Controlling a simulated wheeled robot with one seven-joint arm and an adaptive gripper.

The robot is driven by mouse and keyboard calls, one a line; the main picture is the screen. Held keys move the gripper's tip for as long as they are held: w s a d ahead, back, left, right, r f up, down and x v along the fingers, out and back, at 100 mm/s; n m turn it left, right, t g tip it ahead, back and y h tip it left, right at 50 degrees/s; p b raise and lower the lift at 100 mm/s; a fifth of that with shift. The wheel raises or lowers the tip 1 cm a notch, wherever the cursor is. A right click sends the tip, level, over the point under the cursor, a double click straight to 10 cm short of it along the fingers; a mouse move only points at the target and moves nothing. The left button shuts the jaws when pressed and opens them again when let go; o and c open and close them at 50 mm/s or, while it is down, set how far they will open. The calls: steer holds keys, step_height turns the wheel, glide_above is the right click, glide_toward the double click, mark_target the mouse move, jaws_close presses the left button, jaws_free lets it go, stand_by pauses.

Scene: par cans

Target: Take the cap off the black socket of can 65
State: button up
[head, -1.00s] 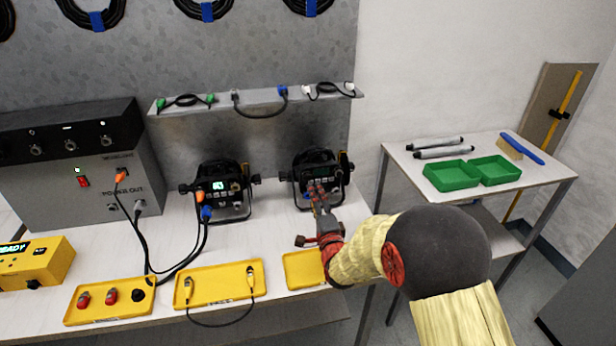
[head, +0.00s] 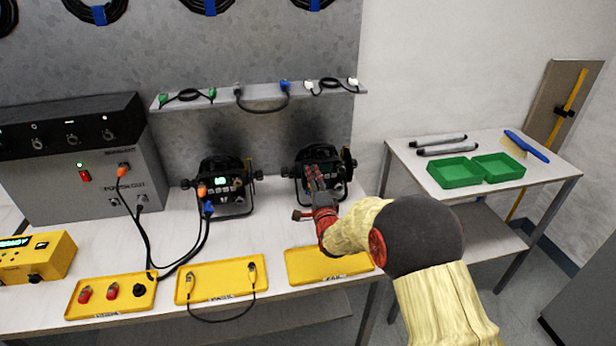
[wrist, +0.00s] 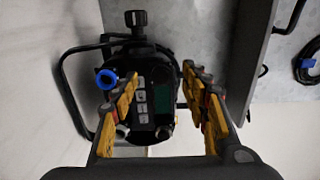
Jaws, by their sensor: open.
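Two black par cans stand on the white bench. The left can (head: 222,180) has a lit display with digits too small to read, and orange and blue plugs in it. The right can (head: 345,165) is partly covered by my gripper (head: 314,178), which is at its panel. In the wrist view the right can (wrist: 150,60) shows a blue socket (wrist: 105,78), grey buttons, a dark green screen (wrist: 165,95) and small round fittings low on the panel. I cannot tell which fitting is the black socket or its cap. My open gripper (wrist: 158,82) straddles the panel, with nothing visibly held.
Yellow trays line the bench front; the right tray (head: 300,278) looks empty, the middle tray (head: 220,293) holds a cable with yellow plugs. A grey shelf (head: 225,104) with short cables hangs above the cans. A side table with green bins (head: 455,170) stands right.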

steer(key=shift+w+a, duration=0.15)
steer(key=shift+w, duration=0.3)
steer(key=shift+b, duration=0.8)
stand_by(1.0)
steer(key=shift+c, duration=1.2)
jaws_close()
steer(key=b+v, duration=0.1)
steer(key=v, duration=0.5)
stand_by(1.0)
steer(key=shift+r, duration=0.1)
